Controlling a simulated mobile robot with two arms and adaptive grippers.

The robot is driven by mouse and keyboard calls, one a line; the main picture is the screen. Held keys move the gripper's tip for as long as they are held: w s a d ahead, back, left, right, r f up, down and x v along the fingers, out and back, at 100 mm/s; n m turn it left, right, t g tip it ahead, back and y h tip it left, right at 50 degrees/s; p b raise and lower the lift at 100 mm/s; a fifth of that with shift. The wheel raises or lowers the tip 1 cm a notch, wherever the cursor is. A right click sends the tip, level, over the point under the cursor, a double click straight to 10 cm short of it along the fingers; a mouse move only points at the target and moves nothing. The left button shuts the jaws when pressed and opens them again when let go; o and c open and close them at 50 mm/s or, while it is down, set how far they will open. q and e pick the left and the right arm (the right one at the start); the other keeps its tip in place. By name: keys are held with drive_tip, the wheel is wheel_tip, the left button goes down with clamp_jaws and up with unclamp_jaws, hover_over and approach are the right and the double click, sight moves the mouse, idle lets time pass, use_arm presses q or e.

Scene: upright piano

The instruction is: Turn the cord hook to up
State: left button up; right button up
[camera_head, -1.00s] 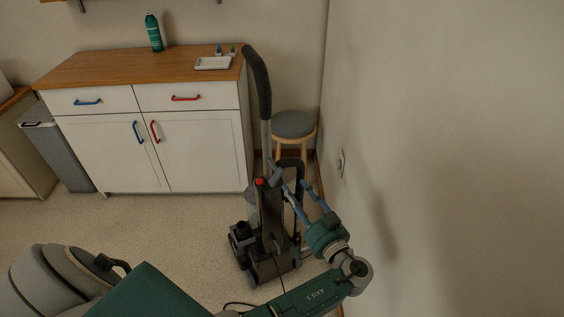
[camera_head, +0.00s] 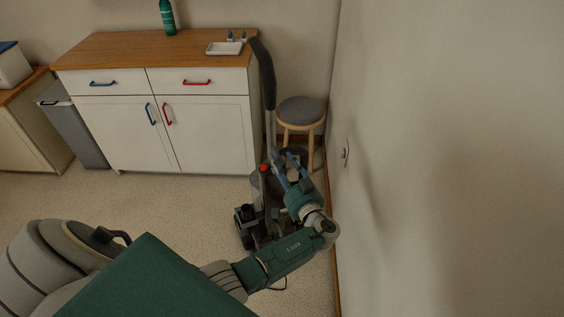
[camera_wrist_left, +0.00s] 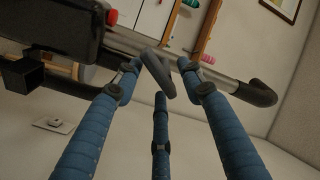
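The upright vacuum (camera_head: 268,208), dark with a red button (camera_head: 264,168), stands on the floor, its tall handle (camera_head: 265,75) rising in front of the cabinet's right end. My left gripper (camera_head: 283,170), with blue fingers, is at the vacuum's upper right side and covers part of it. In the left wrist view, the three fingers (camera_wrist_left: 161,86) are spread around a small grey hook-like piece (camera_wrist_left: 155,66), which looks like the cord hook. It points obliquely toward the fingers. I cannot tell whether any finger touches it. My right gripper is not in view.
A round stool (camera_head: 300,112) stands behind the vacuum. A white cabinet (camera_head: 205,135) is at the back. Open floor (camera_head: 150,205) lies left of the vacuum.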

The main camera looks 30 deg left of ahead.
use_arm(q)
drive_tip(key=shift+w+a, duration=0.15)
drive_tip(key=shift+a, duration=0.05)
clamp_jaws()
